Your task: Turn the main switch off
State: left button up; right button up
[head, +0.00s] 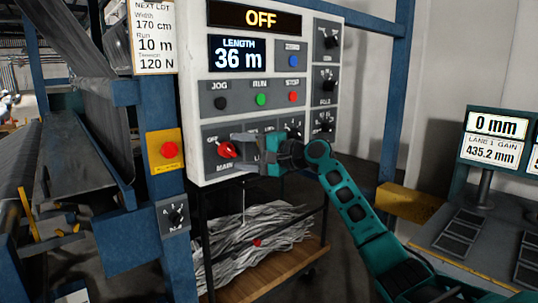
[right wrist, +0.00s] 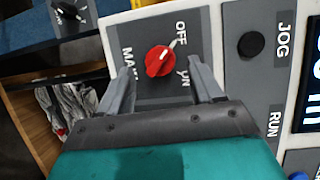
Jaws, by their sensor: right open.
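The main switch is a red rotary knob (head: 227,149) on a dark plate marked MAIN, low on the left of the light control panel (head: 195,100). In the right wrist view the knob (right wrist: 157,61) has its white pointer line towards the OFF mark. The display (head: 260,18) at the panel top reads OFF. My right gripper (head: 243,148) is open just to the right of the knob in the head view. In the right wrist view its two fingers stand apart on either side below the knob, with nothing between them. My left gripper is not in view.
JOG, RUN and STOP buttons (head: 261,99) sit above the switch. Several black dials (head: 327,85) line the right column. A red button on a yellow plate (head: 167,150) is on the blue post at left. A cart (head: 270,284) with grey strips stands below.

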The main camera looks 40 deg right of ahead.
jog(key=b+v, duration=0.1)
jog(key=v, duration=0.9)
jog(key=shift+s, duration=0.2)
jog(key=s+a+f+n+g+h, duration=0.1)
jog(key=s+a+f+n+h, duration=0.15)
jog(key=f, duration=0.75)
jog(key=s+a+f+n+g+h, duration=0.1)
jog(key=a+f, duration=0.3)
jog(key=f, duration=0.7)
jog(key=s+a+f+n+g+h, duration=0.1)
jog(key=a+f+n, duration=0.15)
jog(key=f, duration=0.75)
jog(key=s+a+f+n, duration=0.4)
jog(key=s+a+f, duration=0.2)
jog(key=s, duration=0.4)
jog(key=s+a+f+n+g+h, duration=0.1)
jog(key=s+a+f+n, duration=0.4)
jog(key=s+a+f, duration=0.2)
jog(key=s+a, duration=0.2)
jog(key=shift+s+f, duration=0.2)
jog(key=shift+s, duration=0.2)
